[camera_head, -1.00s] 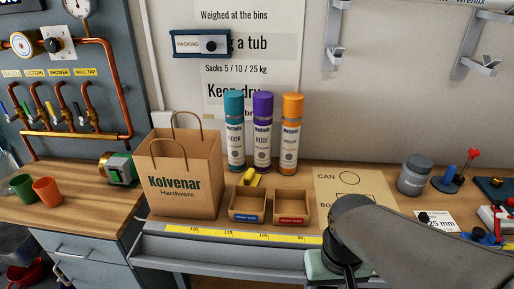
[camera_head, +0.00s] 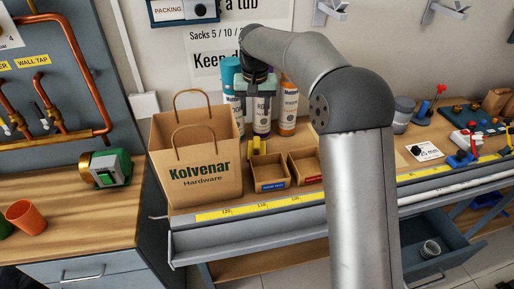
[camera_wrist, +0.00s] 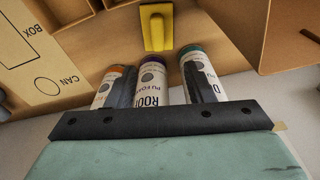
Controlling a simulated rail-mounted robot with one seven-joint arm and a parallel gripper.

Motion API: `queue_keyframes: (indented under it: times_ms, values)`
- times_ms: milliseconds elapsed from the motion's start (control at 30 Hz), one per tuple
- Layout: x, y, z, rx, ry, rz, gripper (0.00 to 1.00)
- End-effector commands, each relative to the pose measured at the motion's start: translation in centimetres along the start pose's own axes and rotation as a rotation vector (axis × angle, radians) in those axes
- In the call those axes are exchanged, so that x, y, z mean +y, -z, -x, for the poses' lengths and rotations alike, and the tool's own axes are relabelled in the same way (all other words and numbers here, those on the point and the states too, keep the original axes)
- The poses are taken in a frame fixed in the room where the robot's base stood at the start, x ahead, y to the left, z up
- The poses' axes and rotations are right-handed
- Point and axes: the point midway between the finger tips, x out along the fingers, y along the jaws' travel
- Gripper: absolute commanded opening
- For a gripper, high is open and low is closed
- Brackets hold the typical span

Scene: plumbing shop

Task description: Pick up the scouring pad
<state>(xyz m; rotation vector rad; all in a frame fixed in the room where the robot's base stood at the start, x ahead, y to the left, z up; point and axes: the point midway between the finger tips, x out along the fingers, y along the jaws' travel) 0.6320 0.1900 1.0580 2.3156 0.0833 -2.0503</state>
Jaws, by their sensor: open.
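I cannot pick out a scouring pad for certain. A small yellow item (camera_head: 257,146) lies behind the small open bins; it also shows in the wrist view (camera_wrist: 156,27), as a flat yellow piece with a raised part. I cannot tell whether it is the pad. My gripper (camera_head: 259,88) hangs in front of the spray cans, above and behind the yellow item. In the wrist view its two dark fingers (camera_wrist: 158,88) stand apart, with nothing held between them. The purple-capped can (camera_wrist: 151,78) shows beyond the gap.
A Kolvenar paper bag (camera_head: 197,160) stands close left of the bins. The blue-labelled bin (camera_head: 270,186) and red-labelled bin (camera_head: 308,180) stand at the front. The orange can (camera_head: 288,106) is close right of my gripper. A drawer (camera_head: 440,262) is open below right.

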Motion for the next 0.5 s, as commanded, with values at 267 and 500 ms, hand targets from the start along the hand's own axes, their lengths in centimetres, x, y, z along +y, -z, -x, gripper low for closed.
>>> queue_keyframes:
  times_ms: [267,500]
  values:
    - [0.1,-0.1,-6.2,-0.006,-0.002,-0.001,0.48]
    - [0.1,-0.1,-9.4,-0.002,0.0,0.0,0.48]
